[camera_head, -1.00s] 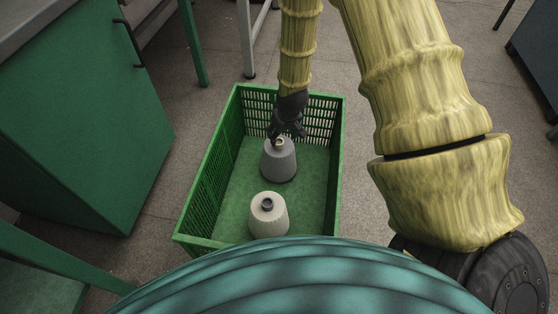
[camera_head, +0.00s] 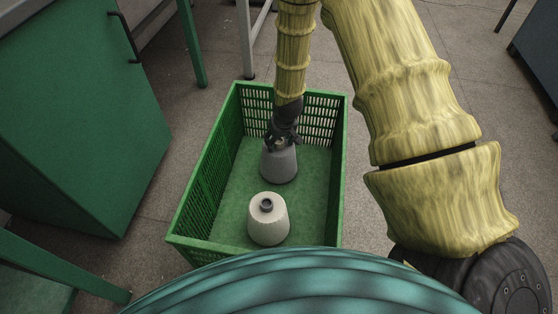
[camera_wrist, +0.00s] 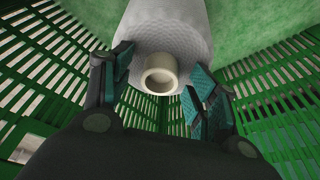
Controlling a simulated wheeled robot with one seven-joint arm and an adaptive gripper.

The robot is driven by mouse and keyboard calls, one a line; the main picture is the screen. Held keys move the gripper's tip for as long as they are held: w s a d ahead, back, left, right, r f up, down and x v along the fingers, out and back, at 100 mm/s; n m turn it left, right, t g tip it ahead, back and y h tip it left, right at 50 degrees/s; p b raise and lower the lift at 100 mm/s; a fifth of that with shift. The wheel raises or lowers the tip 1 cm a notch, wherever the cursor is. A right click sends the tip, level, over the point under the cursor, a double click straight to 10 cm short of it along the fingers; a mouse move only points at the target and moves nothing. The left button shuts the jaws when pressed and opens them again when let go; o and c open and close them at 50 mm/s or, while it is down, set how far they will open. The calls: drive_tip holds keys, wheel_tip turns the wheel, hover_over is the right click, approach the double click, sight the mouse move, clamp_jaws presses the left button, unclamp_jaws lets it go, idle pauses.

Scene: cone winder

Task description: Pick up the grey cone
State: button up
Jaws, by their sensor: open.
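The grey cone (camera_head: 279,164) stands upright in the far part of the green crate in the head view. My gripper (camera_head: 281,143) is over its top, reaching down from above. In the wrist view the grey cone (camera_wrist: 170,32) shows its pale tube end (camera_wrist: 160,74) between the two teal-padded fingers of my gripper (camera_wrist: 160,88). The fingers are spread, one on each side of the tube, with gaps visible. The head view hides part of the cone's top behind the gripper.
A cream cone (camera_head: 268,220) with a dark tube stands nearer in the same green crate (camera_head: 341,160). The crate's slatted walls rise around both cones. A green cabinet (camera_head: 75,130) stands to the left. The crate floor right of the cones is clear.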

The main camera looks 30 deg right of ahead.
clamp_jaws()
drive_tip(key=shift+r, duration=0.2)
idle(0.3)
